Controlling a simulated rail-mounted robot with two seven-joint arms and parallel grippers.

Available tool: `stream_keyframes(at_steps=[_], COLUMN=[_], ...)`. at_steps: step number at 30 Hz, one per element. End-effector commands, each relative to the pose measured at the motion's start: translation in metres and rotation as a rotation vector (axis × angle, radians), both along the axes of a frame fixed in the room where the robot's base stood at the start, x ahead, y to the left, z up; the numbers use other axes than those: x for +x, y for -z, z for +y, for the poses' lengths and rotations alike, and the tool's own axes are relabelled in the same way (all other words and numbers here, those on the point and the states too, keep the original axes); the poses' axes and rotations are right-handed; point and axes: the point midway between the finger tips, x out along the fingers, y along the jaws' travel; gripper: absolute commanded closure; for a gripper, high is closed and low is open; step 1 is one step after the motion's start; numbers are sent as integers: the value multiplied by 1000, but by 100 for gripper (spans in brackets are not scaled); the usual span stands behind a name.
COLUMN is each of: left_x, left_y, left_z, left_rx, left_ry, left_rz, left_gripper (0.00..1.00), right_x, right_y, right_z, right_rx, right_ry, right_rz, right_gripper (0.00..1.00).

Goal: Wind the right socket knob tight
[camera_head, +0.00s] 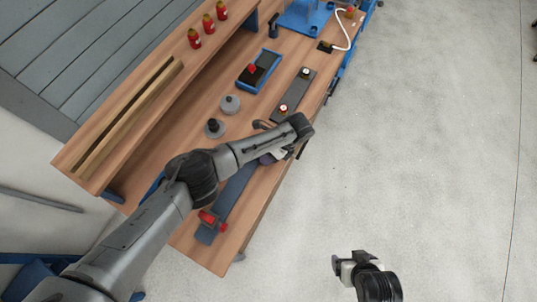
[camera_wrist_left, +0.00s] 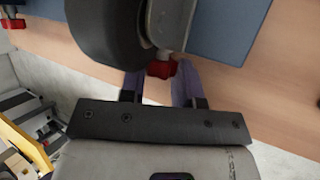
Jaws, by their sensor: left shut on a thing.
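A long blue-grey fixture (camera_head: 232,190) lies along the front of the bench. A red part (camera_head: 207,217) sits at its near left end. My left arm reaches over its right end and hides most of it in the head view. My left gripper (camera_head: 272,157) is low at the bench's front edge. In the left wrist view the two purple-grey fingers of my left gripper (camera_wrist_left: 159,82) are shut on a small red knob (camera_wrist_left: 161,69), beside a dark round part (camera_wrist_left: 105,30). My right gripper (camera_head: 342,266) hangs over the floor, away from the bench; its jaws are unclear.
Two grey round pieces (camera_head: 230,104) stand mid-bench behind my left arm. A blue tray with a red-knobbed item (camera_head: 253,69) and a dark plate with gauges (camera_head: 305,74) lie farther along. Red bottles (camera_head: 208,23) stand on the shelf. The floor (camera_head: 420,150) is clear.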

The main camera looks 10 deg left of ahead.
Motion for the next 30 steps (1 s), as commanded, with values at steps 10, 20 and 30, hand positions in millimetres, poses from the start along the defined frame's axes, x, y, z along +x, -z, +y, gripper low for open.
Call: stream_keyframes(at_steps=[10,20,30], left_x=[0,0,-4], left_y=[0,-1,-3], left_z=[0,1,3], left_rx=[0,-4,-80], left_ry=[1,1,3], left_rz=[-1,-12,-220], left_gripper=[47,44,44], right_x=[0,0,0], right_y=[0,-2,-21], right_z=[-2,-3,-2], right_rx=[-7,-11,-5], right_ry=[-4,-7,-4], right_rz=[0,0,0], right_gripper=[15,15,15])
